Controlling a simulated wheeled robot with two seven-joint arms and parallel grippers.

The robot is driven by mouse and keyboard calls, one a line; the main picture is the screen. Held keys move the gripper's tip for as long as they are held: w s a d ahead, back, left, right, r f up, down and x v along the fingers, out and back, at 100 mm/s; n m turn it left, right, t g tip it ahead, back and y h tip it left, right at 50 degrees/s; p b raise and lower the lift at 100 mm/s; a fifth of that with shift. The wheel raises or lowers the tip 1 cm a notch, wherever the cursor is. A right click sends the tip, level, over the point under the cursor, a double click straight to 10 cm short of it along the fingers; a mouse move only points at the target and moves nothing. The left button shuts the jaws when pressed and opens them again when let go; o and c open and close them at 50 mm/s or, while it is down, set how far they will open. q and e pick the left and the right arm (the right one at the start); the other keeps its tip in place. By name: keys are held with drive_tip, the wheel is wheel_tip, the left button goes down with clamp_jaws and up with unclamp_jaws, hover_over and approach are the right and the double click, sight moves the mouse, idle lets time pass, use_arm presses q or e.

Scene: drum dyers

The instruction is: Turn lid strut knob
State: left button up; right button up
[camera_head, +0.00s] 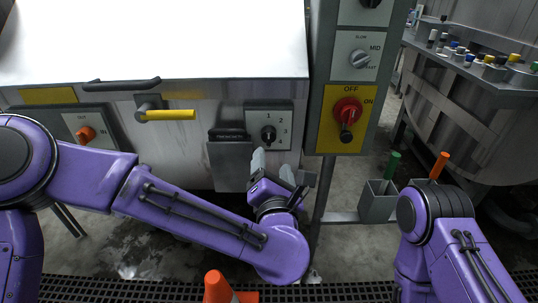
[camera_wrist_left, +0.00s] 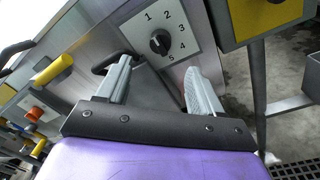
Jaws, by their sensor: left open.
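A black knob (camera_head: 268,134) sits on a pale plate (camera_head: 284,112) numbered around it, on the front of the machine. In the left wrist view the same knob (camera_wrist_left: 160,42) shows with numbers 1 to 5, beyond the fingertips. No label naming the lid strut is readable. My left gripper (camera_head: 280,168) is open and empty, just below the plate; its fingers also show in the left wrist view (camera_wrist_left: 156,72). It appears apart from the knob. My right arm is at the lower right; its gripper is out of view.
A yellow-handled lever (camera_head: 168,115) and an orange knob (camera_head: 86,134) are to the left. A red switch (camera_head: 347,110) on a yellow panel is to the right. A grey flap (camera_head: 231,166) juts beside my gripper. An orange cone (camera_head: 218,288) stands below.

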sight(270, 140)
use_arm(q)
drive_tip(key=w, duration=1.1)
drive_tip(key=shift+a+f+p, duration=0.2)
drive_tip(key=shift+a+p, duration=0.15)
drive_tip(key=shift+s, duration=0.1)
drive_tip(key=c, duration=1)
drive_tip(key=shift+c, duration=0.2)
